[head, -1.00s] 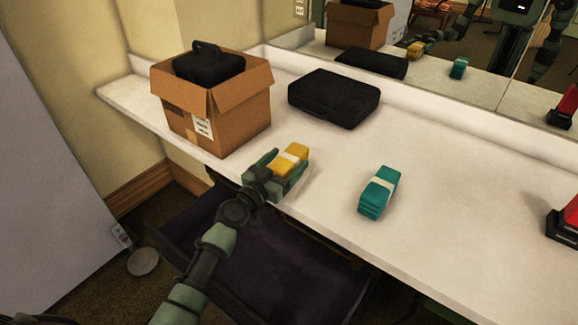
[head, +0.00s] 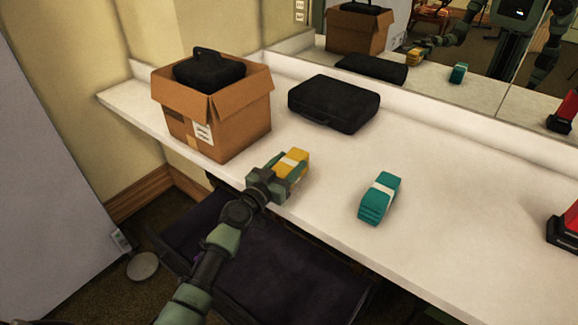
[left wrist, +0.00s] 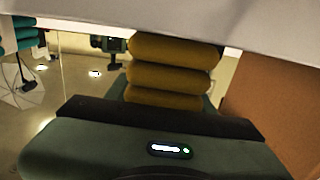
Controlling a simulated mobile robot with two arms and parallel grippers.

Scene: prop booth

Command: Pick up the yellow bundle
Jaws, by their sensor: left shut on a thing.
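The yellow bundle (head: 293,161) has a pale band and sits at the front edge of the white counter (head: 330,157), between the carton and the teal bundle. My left gripper (head: 282,171) is shut on it, with its fingers along the sides. In the left wrist view the yellow bundle (left wrist: 168,72) shows as stacked rolls just ahead of the gripper body. I cannot tell whether it still touches the counter. My right gripper is not directly in view.
An open cardboard carton (head: 228,128) holding a black case (head: 208,72) stands left of my gripper. A black case (head: 334,103) lies behind, a teal bundle (head: 379,198) to the right, and a red and black object (head: 566,226) at far right. A mirror backs the counter.

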